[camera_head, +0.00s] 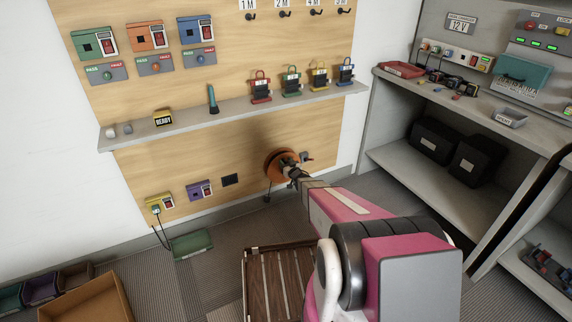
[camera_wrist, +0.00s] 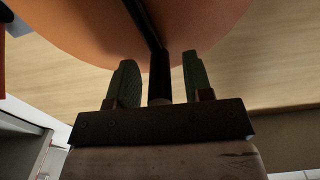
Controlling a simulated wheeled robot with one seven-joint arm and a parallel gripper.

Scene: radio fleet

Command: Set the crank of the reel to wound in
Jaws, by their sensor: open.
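The orange round reel (camera_head: 273,165) is mounted low on the wooden wall panel, below the shelf. My gripper (camera_head: 293,172) is right in front of it at the end of my pink arm and covers part of its face. In the wrist view the reel (camera_wrist: 85,28) fills the top, with a dark crank arm (camera_wrist: 143,22) across it. A dark crank handle (camera_wrist: 160,75) points down between the two green-padded fingers of my gripper (camera_wrist: 158,82). The fingers are open, with a gap on each side of the handle. The crank's angle is hard to tell in the head view.
A shelf (camera_head: 230,108) with several small radios runs above the reel. A small dark box (camera_head: 306,157) sits close to the reel's right. A slatted wooden cart or crate (camera_head: 270,285) stands on the floor below. A grey workbench (camera_head: 400,160) is at the right.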

